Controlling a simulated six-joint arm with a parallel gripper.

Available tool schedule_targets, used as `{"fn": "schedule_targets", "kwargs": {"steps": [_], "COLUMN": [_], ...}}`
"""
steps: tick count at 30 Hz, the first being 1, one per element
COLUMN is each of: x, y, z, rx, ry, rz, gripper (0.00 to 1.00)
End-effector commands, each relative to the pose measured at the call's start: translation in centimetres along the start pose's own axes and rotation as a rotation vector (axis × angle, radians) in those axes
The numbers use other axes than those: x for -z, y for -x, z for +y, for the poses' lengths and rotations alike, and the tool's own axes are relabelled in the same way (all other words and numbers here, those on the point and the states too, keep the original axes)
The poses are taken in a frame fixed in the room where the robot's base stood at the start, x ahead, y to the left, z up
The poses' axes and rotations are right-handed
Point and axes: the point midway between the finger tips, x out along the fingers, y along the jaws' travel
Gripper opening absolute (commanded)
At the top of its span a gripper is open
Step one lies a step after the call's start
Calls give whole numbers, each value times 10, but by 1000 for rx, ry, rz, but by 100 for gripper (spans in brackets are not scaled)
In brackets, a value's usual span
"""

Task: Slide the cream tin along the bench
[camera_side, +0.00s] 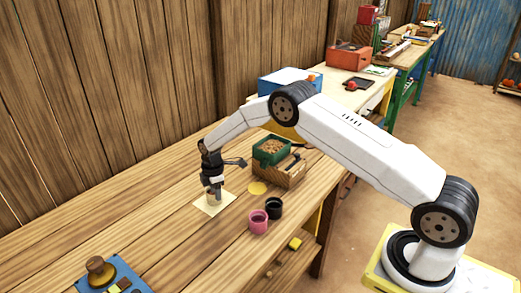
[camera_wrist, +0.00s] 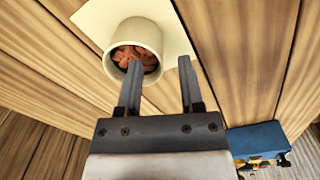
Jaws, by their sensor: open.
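The cream tin (camera_wrist: 139,28) stands on a pale square sheet (camera_wrist: 95,17) in the wrist view, with reddish-brown pieces inside. My gripper (camera_wrist: 160,64) is open. Its left finger overlaps the tin's mouth in the wrist view, and its right finger is past the tin's right side. I cannot tell whether the left finger is inside the tin or above it. In the side view my gripper (camera_side: 213,191) points down over the pale sheet (camera_side: 202,208) on the wooden bench (camera_side: 155,235), and the tin is mostly hidden by the fingers.
A pink cup (camera_side: 258,222) and a black cup (camera_side: 274,208) stand right of the sheet. A yellow disc (camera_side: 257,188) and a wooden box (camera_side: 279,177) with a green tray (camera_side: 271,153) are behind. A blue board (camera_side: 125,284) lies at front left; bench between is clear.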

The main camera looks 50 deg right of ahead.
Motion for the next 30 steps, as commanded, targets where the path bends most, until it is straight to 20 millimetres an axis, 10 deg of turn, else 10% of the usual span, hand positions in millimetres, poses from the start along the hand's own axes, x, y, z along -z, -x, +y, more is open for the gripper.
{"fn": "schedule_targets", "kwargs": {"steps": [12,30], "x": [0,0], "y": [48,57], "z": [0,-2], "rx": [-2,-2], "ry": [1,-8], "rz": [1,1], "gripper": [48,48]}}
